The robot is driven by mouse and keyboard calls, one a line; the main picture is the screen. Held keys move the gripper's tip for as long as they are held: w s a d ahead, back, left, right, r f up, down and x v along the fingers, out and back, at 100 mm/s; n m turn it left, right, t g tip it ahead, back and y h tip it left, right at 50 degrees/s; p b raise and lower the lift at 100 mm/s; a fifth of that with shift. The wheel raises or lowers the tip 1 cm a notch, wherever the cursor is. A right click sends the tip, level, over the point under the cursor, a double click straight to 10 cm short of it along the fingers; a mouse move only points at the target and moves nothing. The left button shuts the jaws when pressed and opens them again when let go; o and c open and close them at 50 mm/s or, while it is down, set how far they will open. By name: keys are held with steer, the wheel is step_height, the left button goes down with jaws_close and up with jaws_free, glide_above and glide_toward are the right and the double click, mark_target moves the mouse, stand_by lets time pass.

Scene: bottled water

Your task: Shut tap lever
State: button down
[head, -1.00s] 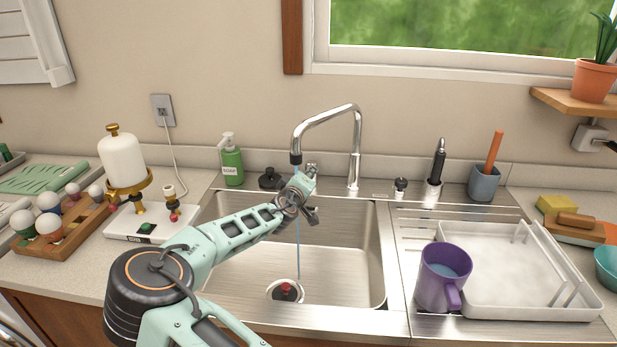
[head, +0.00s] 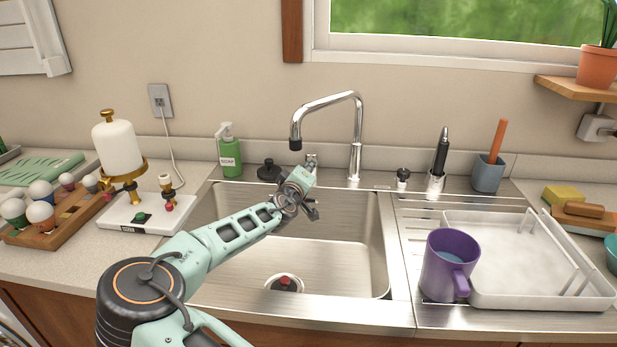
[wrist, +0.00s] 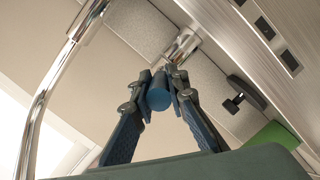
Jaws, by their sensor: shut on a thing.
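The chrome tap (head: 357,130) stands behind the sink, its spout arching left. No water stream shows below the spout. In the wrist view, the tap's chrome pipe (wrist: 40,105) runs down the left side. The tap lever has a blue rounded end (wrist: 158,94), and a chrome body (wrist: 184,44) shows just beyond it. My gripper (wrist: 161,82) has its two dark fingers shut on the lever's blue end. In the head view, my arm reaches over the sink to the rear rim. My wrist hides the blue end and fingertips there.
The steel sink (head: 350,285) lies below my arm, with a red-centred drain (head: 285,284). A green soap bottle (head: 229,155) and black knob (head: 269,170) stand behind left. A purple mug (head: 449,262) and white rack (head: 510,255) are at right.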

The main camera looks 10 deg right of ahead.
steer(key=shift+f+t+b, duration=0.3)
steer(key=shift+f+b, duration=0.15)
steer(key=shift+b, duration=0.45)
steer(key=shift+r+b, duration=0.1)
steer(key=shift+b, duration=0.45)
steer(key=c, duration=1.9)
jaws_free()
steer(key=v, duration=1.2)
steer(key=shift+s, duration=0.1)
